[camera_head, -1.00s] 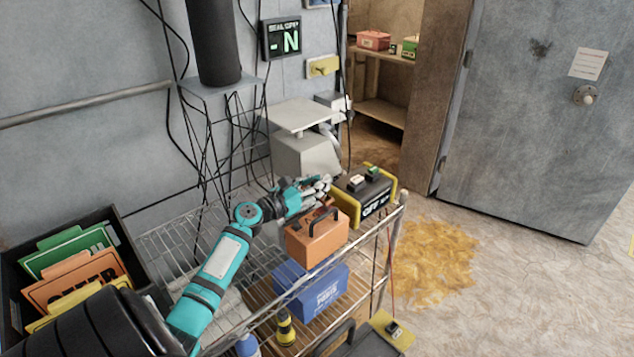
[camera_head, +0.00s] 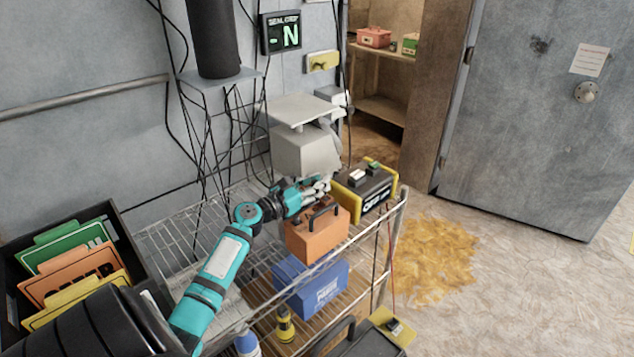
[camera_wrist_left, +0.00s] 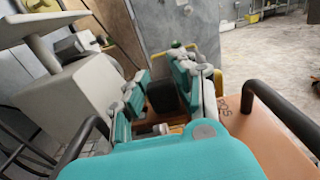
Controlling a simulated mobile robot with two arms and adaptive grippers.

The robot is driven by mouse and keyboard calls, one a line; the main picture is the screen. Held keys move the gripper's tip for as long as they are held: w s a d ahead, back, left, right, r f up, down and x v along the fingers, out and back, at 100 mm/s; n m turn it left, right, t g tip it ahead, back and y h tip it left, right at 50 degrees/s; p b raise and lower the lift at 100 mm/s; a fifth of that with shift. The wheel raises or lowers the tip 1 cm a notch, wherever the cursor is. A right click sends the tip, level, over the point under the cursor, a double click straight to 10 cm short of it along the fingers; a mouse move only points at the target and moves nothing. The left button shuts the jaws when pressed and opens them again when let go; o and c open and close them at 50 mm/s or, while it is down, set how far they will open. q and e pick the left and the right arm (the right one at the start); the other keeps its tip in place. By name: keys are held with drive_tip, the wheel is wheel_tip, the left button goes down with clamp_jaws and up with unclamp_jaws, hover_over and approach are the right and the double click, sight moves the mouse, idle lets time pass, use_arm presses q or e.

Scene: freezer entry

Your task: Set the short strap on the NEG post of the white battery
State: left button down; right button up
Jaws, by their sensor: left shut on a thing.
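My left gripper (camera_head: 318,189) is over the cart, just behind the orange case (camera_head: 318,238) and left of a black battery-like unit with yellow ends (camera_head: 377,201). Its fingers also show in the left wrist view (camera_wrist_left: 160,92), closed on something. The held thing is mostly hidden by the fingers, and I cannot tell whether it is the short strap. A white block (camera_head: 357,177) and a green block (camera_head: 374,166) sit on top of the black unit. I cannot identify a white battery or a NEG mark. My right gripper is not in view.
A pale grey box with a flat plate (camera_head: 303,110) stands behind the gripper. A blue case (camera_head: 315,290) is on the cart's lower level. A black bin (camera_head: 125,238) holds coloured folders at left. A grey door (camera_head: 545,110) and stained floor (camera_head: 432,260) are at right.

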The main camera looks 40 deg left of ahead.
use_arm(q)
drive_tip(key=shift+f+b, duration=0.3)
drive_tip(key=shift+f, duration=0.2)
drive_tip(key=c, duration=1.4)
unclamp_jaws()
drive_tip(key=o, duration=0.4)
drive_tip(key=shift+f, duration=0.1)
drive_tip(key=shift+s, duration=0.1)
drive_tip(key=shift+s+f, duration=0.1)
drive_tip(key=shift+s, duration=0.25)
drive_tip(key=s, duration=0.6)
drive_tip(key=shift+s+a+r, duration=0.3)
drive_tip(key=shift+s, duration=0.05)
